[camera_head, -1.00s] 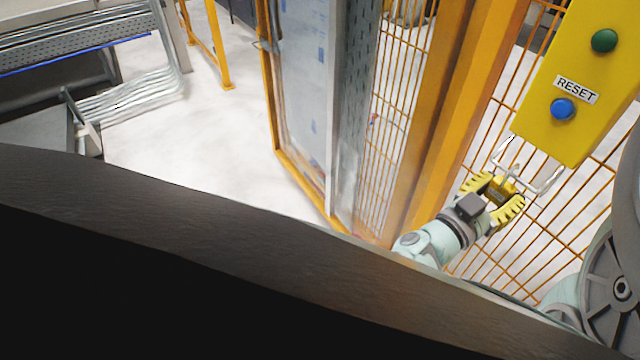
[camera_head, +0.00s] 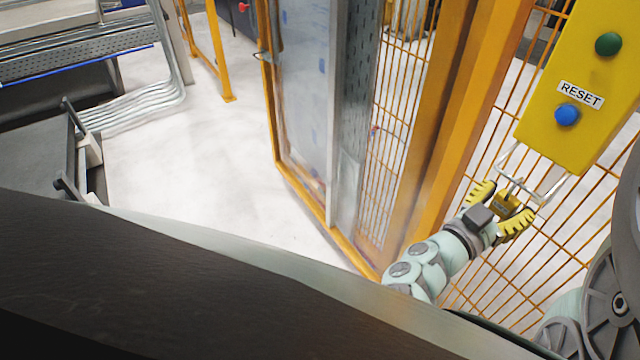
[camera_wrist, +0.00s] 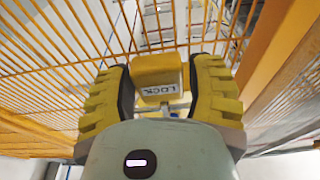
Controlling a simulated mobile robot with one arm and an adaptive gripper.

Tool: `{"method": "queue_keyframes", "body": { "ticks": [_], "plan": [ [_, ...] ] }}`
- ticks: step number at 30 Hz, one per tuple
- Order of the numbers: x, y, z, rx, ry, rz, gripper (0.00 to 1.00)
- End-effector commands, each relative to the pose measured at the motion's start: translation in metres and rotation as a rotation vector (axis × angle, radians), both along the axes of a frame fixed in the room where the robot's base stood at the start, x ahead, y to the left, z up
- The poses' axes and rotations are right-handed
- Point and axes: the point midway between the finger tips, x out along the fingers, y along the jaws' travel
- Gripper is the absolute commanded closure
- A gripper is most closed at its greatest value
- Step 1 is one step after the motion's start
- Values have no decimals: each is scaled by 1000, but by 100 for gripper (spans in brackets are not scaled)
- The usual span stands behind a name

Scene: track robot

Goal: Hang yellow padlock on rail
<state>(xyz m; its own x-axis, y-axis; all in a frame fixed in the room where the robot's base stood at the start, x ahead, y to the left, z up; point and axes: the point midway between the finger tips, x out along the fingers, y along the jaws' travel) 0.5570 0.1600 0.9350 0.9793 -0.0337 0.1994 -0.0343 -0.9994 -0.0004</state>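The yellow padlock (camera_head: 507,204) sits between the two yellow ribbed fingers of my gripper (camera_head: 500,208). In the wrist view the padlock (camera_wrist: 158,76) shows its LOCK label upside down, with a finger close against each side. My gripper (camera_wrist: 160,85) appears shut on it. The grey shackle (camera_head: 513,186) points up toward the rail. The rail (camera_head: 546,194) is a thin bent metal bar below the yellow RESET box. The shackle overlaps the rail area in the picture; I cannot tell whether it is around the rail or beside it.
The yellow box (camera_head: 578,105) with green and blue buttons hangs just above the rail. Orange mesh fence (camera_head: 560,262) lies behind my gripper. A thick orange post (camera_head: 450,140) stands left of it. Open pale floor (camera_head: 205,165) is further left.

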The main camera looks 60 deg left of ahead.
Motion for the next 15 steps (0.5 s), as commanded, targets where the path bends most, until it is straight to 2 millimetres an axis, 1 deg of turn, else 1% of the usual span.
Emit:
{"method": "queue_keyframes", "body": {
  "ticks": [1, 3, 5, 12, 15],
  "plan": [
    [0, 0, 0, 0, 0, 0, 40],
    [0, 0, 0, 0, 0, 0, 33],
    [0, 0, 0, 0, 0, 0, 28],
    [-1, 0, -1, 0, 1, 1, 28],
    [-6, 1, -2, 0, 4, 2, 28]
  ]
}}
